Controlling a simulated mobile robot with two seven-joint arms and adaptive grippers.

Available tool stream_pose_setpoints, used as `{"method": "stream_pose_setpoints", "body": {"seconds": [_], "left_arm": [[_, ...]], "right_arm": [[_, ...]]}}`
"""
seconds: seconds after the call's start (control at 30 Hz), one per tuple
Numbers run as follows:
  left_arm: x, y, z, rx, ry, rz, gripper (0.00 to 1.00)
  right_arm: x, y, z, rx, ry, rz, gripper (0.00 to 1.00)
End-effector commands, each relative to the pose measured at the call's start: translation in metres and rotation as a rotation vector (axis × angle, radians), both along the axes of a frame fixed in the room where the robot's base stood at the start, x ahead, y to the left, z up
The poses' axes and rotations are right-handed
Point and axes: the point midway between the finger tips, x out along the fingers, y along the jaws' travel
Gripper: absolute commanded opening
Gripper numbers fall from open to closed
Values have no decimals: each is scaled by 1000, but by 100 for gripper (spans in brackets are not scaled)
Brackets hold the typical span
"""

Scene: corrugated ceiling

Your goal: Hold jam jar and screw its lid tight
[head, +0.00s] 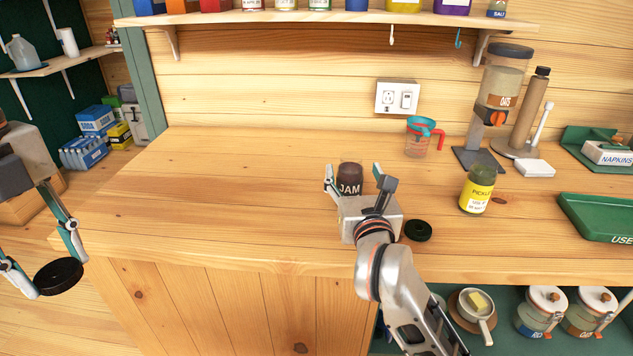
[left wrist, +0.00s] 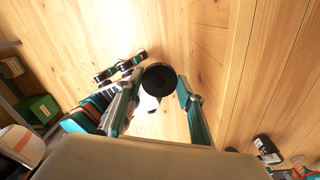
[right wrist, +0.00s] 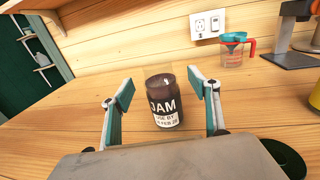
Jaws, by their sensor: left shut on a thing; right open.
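The open jam jar (head: 349,178), dark with a black label, stands upright on the wooden counter. My right gripper (head: 354,176) is open, its fingers on either side of the jar. In the right wrist view the jar (right wrist: 164,103) stands between the spread fingers, with gaps on both sides. My left gripper (head: 58,278) is shut on a round black lid (head: 59,276), held off the counter's left front edge. That lid also shows in the left wrist view (left wrist: 159,78). A second black lid (head: 418,231) lies on the counter right of my right gripper.
A yellow-labelled pickle jar (head: 477,190) stands to the right, near a green tray (head: 590,215). A measuring cup (head: 420,137) and an oats dispenser (head: 494,105) stand at the back. The counter's left part is clear. A shelf (head: 330,17) hangs above.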

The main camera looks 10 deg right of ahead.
Motion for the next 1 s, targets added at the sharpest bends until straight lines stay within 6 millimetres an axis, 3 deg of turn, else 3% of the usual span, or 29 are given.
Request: {"method": "stream_pose_setpoints", "body": {"seconds": [0.23,0.67,0.87,1.0], "left_arm": [[0,0,-2,0,1,0,29],[0,0,-2,0,1,0,29],[0,0,-2,0,1,0,29],[0,0,-2,0,1,0,29]], "right_arm": [[34,-3,2,1,0,0,61],[38,-4,1,1,0,0,61],[38,-4,2,1,0,0,9],[38,-4,3,1,-3,0,5]]}}
